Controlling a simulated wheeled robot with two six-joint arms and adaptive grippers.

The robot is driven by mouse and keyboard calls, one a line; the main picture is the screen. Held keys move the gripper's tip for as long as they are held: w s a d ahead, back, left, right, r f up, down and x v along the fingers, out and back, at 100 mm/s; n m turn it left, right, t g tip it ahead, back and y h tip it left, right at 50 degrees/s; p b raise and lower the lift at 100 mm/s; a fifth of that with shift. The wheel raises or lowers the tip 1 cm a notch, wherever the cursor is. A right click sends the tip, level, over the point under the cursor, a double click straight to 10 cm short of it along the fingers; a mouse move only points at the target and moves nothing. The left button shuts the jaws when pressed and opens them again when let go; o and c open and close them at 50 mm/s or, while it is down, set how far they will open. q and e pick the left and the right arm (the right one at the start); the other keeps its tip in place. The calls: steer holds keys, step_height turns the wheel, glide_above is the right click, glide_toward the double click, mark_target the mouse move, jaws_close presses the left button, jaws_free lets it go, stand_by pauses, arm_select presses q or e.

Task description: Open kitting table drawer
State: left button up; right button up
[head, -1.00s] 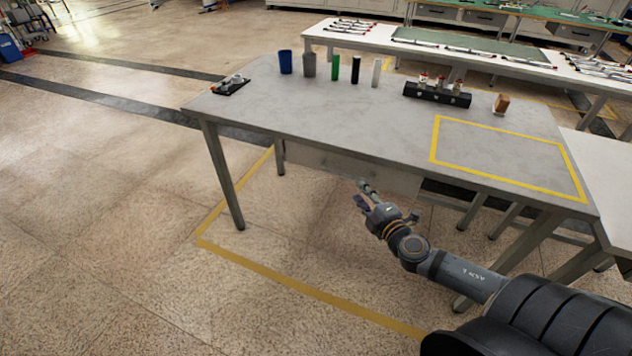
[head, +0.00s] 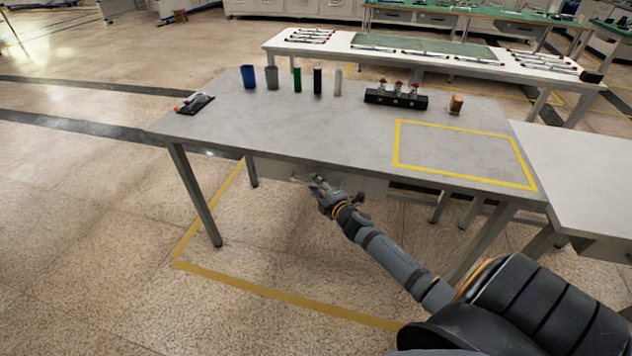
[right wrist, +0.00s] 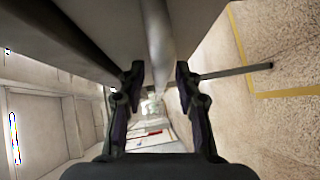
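The grey kitting table (head: 300,130) stands in front of me in the head view. Its drawer front (head: 365,187) is a grey panel below the near edge of the top and looks closed. My right gripper (head: 318,182) is at this front, under the table edge. In the right wrist view its two fingers (right wrist: 158,80) are apart. A pale rounded bar (right wrist: 157,40), which looks like the drawer handle, runs toward the gap between them. I cannot tell whether a finger touches it. My left gripper is not in view.
On the table stand a blue cup (head: 249,77), several cylinders, a black rack (head: 396,99), a small brown item (head: 456,104) and a dark tray (head: 195,104). A pale table (head: 580,170) adjoins at right. The floor before the drawer is clear.

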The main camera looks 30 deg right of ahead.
steer(key=shift+c, duration=0.4)
jaws_close()
